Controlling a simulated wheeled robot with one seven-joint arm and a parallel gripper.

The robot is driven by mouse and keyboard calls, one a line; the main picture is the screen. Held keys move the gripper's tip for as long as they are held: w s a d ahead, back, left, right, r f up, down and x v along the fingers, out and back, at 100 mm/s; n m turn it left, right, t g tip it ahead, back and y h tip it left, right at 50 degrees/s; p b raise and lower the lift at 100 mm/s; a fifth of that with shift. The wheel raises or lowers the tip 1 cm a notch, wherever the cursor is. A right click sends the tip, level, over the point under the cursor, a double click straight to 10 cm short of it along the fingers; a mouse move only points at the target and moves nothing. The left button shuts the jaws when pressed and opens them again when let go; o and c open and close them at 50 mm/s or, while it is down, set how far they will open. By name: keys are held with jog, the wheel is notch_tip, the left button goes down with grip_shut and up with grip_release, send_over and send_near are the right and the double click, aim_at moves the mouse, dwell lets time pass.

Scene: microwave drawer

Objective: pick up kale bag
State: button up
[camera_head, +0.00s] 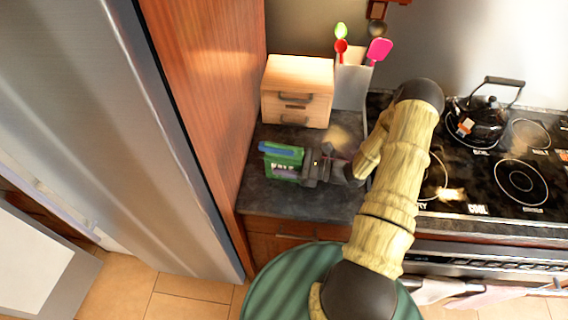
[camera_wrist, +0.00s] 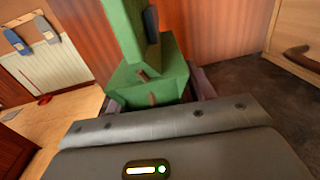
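The kale bag (camera_head: 284,162) is a green packet with a blue strip on top and pale lettering on its front. It is at the left part of the dark counter, near the wood panel. My gripper (camera_head: 309,168) reaches it from the right. In the wrist view, the green bag (camera_wrist: 150,75) fills the space between my two fingers (camera_wrist: 155,98), with one finger against each side. My gripper looks shut on it. Its lower part is hidden behind the gripper body. I cannot tell whether it touches the counter.
A small wooden drawer box (camera_head: 297,90) stands behind the bag, beside a utensil holder (camera_head: 351,84). A tall wood panel (camera_head: 212,90) and steel fridge (camera_head: 110,130) bound the left. The stove (camera_head: 490,180) with a kettle (camera_head: 478,122) is right. Bare counter (camera_head: 300,203) lies in front.

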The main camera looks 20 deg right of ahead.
aim_at(285, 146)
jog(key=c, duration=0.9)
jog(key=shift+o, duration=0.2)
jog(key=shift+r, duration=0.1)
notch_tip(285, 146, up, 10)
jog(key=shift+f+b, duration=0.1)
jog(key=shift+b, duration=0.95)
